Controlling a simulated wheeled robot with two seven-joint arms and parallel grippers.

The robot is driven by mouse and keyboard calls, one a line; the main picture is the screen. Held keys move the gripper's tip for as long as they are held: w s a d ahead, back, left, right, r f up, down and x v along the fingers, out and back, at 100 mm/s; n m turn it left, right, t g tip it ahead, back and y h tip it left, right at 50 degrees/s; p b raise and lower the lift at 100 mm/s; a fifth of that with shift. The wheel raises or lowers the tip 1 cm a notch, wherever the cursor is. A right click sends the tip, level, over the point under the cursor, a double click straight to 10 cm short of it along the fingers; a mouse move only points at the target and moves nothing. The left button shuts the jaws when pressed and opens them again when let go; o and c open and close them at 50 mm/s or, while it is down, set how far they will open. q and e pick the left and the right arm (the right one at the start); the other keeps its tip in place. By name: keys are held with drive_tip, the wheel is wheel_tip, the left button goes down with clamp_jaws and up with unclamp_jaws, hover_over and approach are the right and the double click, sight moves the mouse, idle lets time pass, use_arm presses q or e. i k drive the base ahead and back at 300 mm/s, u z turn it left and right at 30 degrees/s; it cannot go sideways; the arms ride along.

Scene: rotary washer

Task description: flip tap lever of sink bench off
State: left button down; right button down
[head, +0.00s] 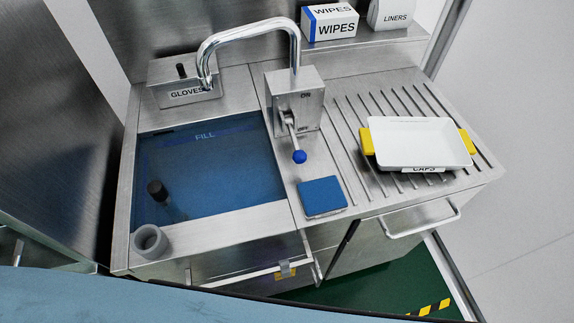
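The tap lever (292,132) is a metal rod ending in a blue ball knob (299,156). It comes out of the front of a steel tap box (304,92) on the sink bench (288,188). The box has ON marked above and OFF marked below. The rod slants down and toward me, with the knob below the OFF mark in the picture. A curved chrome spout (246,31) rises from the box and bends left over the basin. I see no clear stream at its mouth. Neither of my grippers is in view.
The basin (215,165) holds blue water with a dark plug-like piece. A grey ring (149,241) sits on its front left rim. A blue pad (322,196) lies before the lever. A white tray (418,142) with yellow handles stands on the ribbed drainboard. A gloves box (184,82) stands back left.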

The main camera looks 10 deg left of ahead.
sight(299, 157)
drive_tip(key=u, duration=1.15)
drive_tip(key=k, duration=0.9)
drive_tip(key=z, duration=0.95)
drive_tip(key=i, duration=0.5)
